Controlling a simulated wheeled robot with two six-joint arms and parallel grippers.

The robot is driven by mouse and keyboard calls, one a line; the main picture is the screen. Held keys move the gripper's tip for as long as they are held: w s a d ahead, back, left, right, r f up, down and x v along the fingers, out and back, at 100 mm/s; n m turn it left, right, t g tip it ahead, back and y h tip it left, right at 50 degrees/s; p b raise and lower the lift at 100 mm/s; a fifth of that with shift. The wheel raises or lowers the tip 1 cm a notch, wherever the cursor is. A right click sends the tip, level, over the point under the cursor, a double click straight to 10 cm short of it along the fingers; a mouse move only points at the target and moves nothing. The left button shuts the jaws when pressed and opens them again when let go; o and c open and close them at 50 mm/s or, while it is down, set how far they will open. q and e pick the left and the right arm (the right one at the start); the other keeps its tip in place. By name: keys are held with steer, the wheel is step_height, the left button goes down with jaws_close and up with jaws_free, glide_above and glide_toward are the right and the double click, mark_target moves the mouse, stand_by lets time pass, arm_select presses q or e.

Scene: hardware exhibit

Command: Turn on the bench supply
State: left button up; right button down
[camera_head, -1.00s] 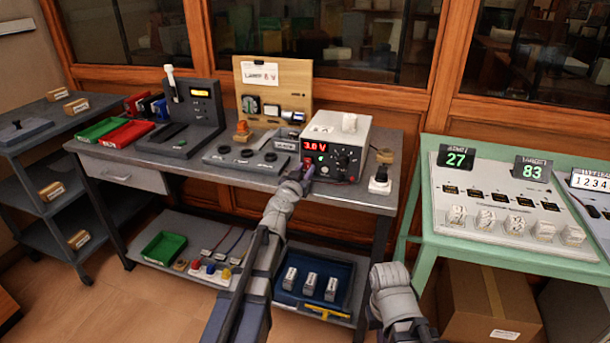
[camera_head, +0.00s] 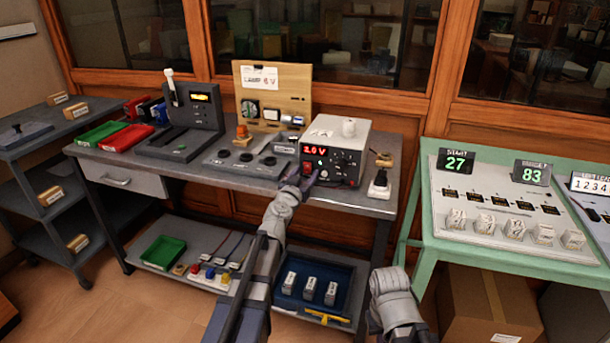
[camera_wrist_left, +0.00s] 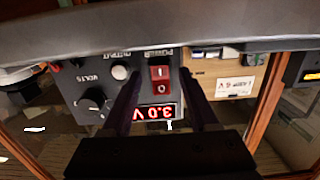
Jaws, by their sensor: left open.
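The bench supply (camera_head: 350,135) is a pale box with a dark front, standing on the grey workbench. Its red display (camera_head: 320,150) reads 3.0 V, and a small green light shows below it. In the left wrist view the front is upside down, with the red power rocker (camera_wrist_left: 160,79) marked I and O, the lit display (camera_wrist_left: 154,113), an output button (camera_wrist_left: 121,72) and a volts knob (camera_wrist_left: 94,101). Which way the rocker is tipped is unclear. My left gripper (camera_head: 305,182) is open and empty before the rocker, its fingers (camera_wrist_left: 160,92) on either side in view.
A black switch block (camera_head: 379,186) stands right of the supply, and a grey panel with dark knobs (camera_head: 246,156) lies to its left. A wooden board (camera_head: 272,84) stands behind. A green table (camera_head: 427,200) with a counter panel is at the right.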

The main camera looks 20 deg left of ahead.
arm_select(q)
steer(key=s, duration=0.7)
steer(key=shift+s+a+r, duration=0.15)
steer(key=shift+s+r, duration=0.1)
steer(key=shift+s, duration=0.05)
steer(key=shift+p, duration=0.3)
steer(key=s+d+m+g+h+p, duration=0.2)
steer(key=s+d+g+p, duration=0.15)
steer(key=d, duration=0.35)
steer(key=s+d+r+m+g+h+p, duration=0.1)
steer(key=s+d+m+g+h+p, duration=0.1)
steer(key=d+p, duration=0.3)
steer(key=s+d+m+g+h+p, duration=0.1)
steer(key=s+d+g+h+p, duration=0.15)
steer(key=d, duration=0.55)
steer(key=s+a+r+g+y+p, duration=0.1)
steer(key=s+g+y+p, duration=0.3)
steer(key=s, duration=0.6)
steer(key=s+a+n+g+y+p, duration=0.1)
steer(key=s+g+y+p, duration=0.3)
steer(key=s+p, duration=0.4)
steer(key=shift+s+a+r+n+g, duration=0.3)
steer(key=shift+s+a+r+g, duration=0.15)
steer(key=shift+s+g, duration=0.45)
steer(key=shift+s+y, duration=0.1)
steer(key=shift+y, duration=0.15)
